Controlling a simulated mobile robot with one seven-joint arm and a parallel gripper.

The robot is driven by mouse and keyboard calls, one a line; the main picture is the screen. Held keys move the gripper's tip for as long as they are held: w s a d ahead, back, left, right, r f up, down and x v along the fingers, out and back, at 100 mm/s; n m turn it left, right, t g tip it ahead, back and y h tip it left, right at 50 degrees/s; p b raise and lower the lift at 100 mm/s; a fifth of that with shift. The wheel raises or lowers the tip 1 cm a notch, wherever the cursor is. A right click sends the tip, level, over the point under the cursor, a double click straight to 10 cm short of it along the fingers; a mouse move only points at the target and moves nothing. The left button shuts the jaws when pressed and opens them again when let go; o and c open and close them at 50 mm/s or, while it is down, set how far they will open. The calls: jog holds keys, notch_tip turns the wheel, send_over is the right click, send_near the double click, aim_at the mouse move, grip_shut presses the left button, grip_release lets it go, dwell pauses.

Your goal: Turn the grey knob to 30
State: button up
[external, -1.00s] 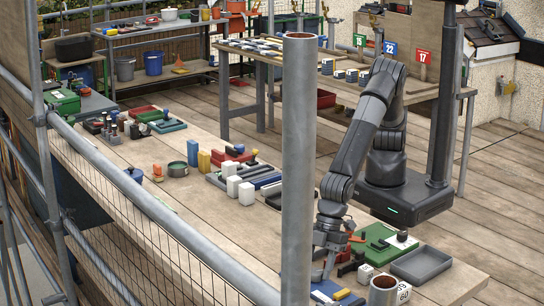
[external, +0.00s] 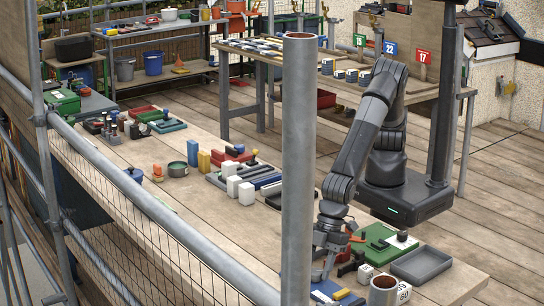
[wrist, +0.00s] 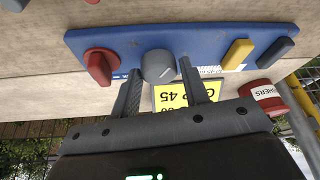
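The blue panel (wrist: 120,42) lies on the bench and fills the upper middle of the wrist view. The grey knob (wrist: 159,66) is on it, with a pale pointer line on its edge. A red knob (wrist: 100,65) is to its left; a yellow lever (wrist: 237,54) and a dark grey one (wrist: 275,52) are to its right. My gripper (wrist: 160,68) has one finger on each side of the grey knob, with narrow gaps showing; contact is not clear. In the external view my gripper (external: 324,274) points down at the panel (external: 328,290), partly hidden by the pole.
A yellow label (wrist: 187,97) showing 45 lies at the panel's near edge. A red tin (wrist: 263,97) stands right of it. In the external view a scaffold pole (external: 299,170) blocks part of the bench. A grey tray (external: 421,264) and green board (external: 378,243) lie nearby.

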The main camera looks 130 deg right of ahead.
jog(key=o, duration=0.3)
jog(key=shift+o, duration=0.2)
jog(key=v, duration=1)
jog(key=shift+s+r, duration=0.2)
jog(key=shift+r, duration=0.15)
